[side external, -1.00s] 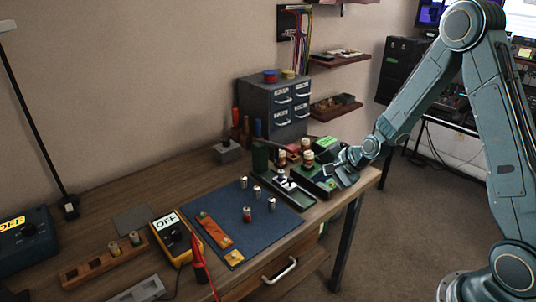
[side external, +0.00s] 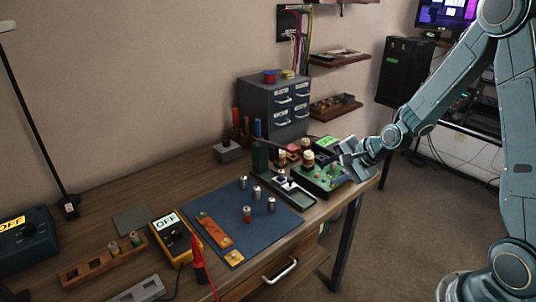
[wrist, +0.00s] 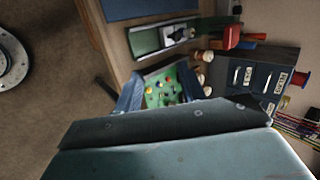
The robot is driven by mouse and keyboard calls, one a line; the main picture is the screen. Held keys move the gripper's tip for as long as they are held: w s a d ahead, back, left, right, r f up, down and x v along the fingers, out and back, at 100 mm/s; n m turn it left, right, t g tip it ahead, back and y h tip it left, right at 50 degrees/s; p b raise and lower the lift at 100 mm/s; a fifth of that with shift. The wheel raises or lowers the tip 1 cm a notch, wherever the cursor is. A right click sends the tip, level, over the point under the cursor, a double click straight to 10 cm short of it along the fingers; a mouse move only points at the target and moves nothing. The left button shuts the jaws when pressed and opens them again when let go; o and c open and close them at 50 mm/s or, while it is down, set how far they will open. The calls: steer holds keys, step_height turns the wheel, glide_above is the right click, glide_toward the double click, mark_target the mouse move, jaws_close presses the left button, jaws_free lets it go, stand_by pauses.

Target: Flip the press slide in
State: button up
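A long dark fixture with a pale channel (side external: 295,192) lies at the right end of the blue mat; I take it for the press slide, but cannot be sure. A small dark block with a white top sits on it. The fixture also shows in the wrist view (wrist: 146,42). Beside it is a green board (side external: 322,178) with small coloured knobs and cream cylinders at its back. My gripper (side external: 350,162) is at the board's right end, above the table edge. In the wrist view, its two blue-grey fingers (wrist: 160,90) stand apart with the board visible between them. It holds nothing visible.
A grey drawer cabinet (side external: 273,108) stands behind. Several small cylinders and an orange strip (side external: 214,231) rest on the blue mat (side external: 225,205). A yellow meter (side external: 175,237) and wooden block (side external: 105,262) are farther left. The table's right edge is close to my gripper.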

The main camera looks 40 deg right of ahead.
steer(key=d+f+m+t+y, duration=0.1)
steer(key=m, duration=0.4)
steer(key=d+f+m+t+y, duration=0.1)
steer(key=m+t, duration=0.1)
steer(key=m, duration=0.3)
steer(key=d+f+m+t+y, duration=0.1)
steer(key=m, duration=0.3)
steer(key=shift+d+f+m+y, duration=0.3)
steer(key=shift+m+y, duration=0.1)
steer(key=x, duration=1.3)
steer(key=shift+w+f, duration=0.1)
steer(key=shift+w, duration=0.3)
steer(key=shift+c, duration=0.2)
jaws_close()
